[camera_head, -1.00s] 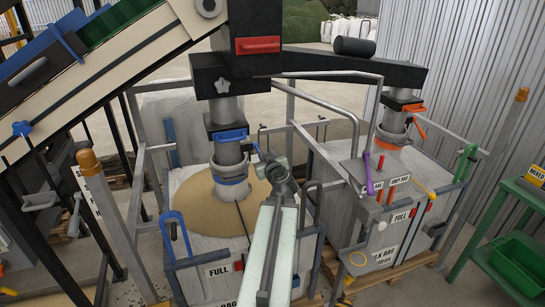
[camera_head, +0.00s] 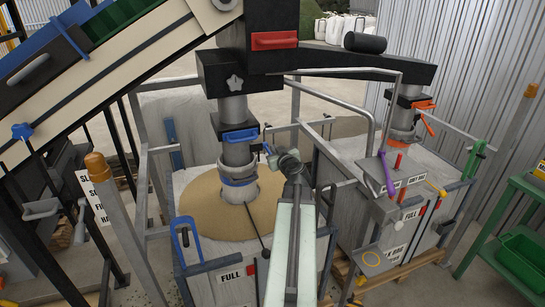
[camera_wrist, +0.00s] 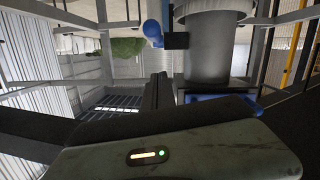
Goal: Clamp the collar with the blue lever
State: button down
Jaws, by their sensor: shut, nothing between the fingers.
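The grey spout (camera_head: 235,112) hangs over the left bag, with a blue-edged collar (camera_head: 238,174) low on it, just above the sandy fill. A blue bracket (camera_head: 240,135) sits higher on the spout. In the wrist view the spout is upright at right, with a blue knob-ended lever (camera_wrist: 152,30) on a dark block beside it and a blue part (camera_wrist: 222,97) lower down. My gripper (camera_head: 268,152) is just right of the spout, apparently apart from it. Its dark fingers (camera_wrist: 158,92) are shut and empty. The collar's far side is hidden.
A second spout with an orange collar (camera_head: 403,138) stands over the right bag. Grey frame rails (camera_head: 345,75) cross close to my arm. A blue hook handle (camera_head: 185,240) is on the left bag's front frame. A green bench (camera_head: 510,215) is at right.

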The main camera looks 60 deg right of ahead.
jog(key=shift+x, duration=1.05)
jog(key=f+b, duration=0.3)
jog(key=b, duration=0.1)
jog(key=shift+s+d+f, duration=0.1)
jog(key=shift+s+f, duration=0.25)
jog(key=shift+w+f, duration=0.15)
jog(key=shift+w, duration=0.2)
notch_tip(320, 180, down, 6)
jog(key=b, duration=0.6)
jog(key=shift+s+a+b, duration=0.2)
jog(key=shift+a+b, duration=0.05)
jog(key=shift+b, duration=0.15)
